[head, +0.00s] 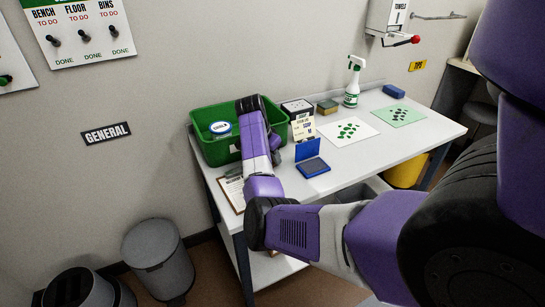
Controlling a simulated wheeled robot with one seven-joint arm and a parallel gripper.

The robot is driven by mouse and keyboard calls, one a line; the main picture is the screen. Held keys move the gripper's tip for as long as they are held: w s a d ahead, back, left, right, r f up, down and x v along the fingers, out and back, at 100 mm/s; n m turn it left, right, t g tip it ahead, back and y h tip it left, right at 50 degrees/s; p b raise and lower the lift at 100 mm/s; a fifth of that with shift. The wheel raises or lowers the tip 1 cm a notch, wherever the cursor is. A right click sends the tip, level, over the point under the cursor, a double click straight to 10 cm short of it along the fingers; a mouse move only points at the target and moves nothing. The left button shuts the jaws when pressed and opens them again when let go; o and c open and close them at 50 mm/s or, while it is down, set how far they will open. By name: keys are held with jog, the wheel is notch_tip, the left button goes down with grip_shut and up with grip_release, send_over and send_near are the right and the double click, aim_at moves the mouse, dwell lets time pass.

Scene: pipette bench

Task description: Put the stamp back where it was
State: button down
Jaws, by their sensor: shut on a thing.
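My gripper (276,143) is over the back left of the bench, beside the green bin. My own forearm and wrist hide most of it, and its fingertips do not show clearly. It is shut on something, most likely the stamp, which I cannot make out. An open blue ink pad (313,167) lies on the bench to the right of my gripper, with its lid standing up. A small card stand (302,127) with print on it stands behind the pad. A white-topped dark box (297,106) is behind that.
The green bin (205,150) holds a round blue-and-white tub (220,128). A clipboard (233,193) lies at the left front edge. A sponge (327,107), a spray bottle (353,82) and printed white (365,130) and green (415,117) sheets occupy the bench (375,158).

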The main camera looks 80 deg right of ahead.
jog(key=shift+f, duration=0.15)
jog(key=c, duration=1.1)
grip_release()
jog(key=v, duration=1.2)
jog(key=shift+r, duration=0.2)
jog(key=shift+d, duration=0.1)
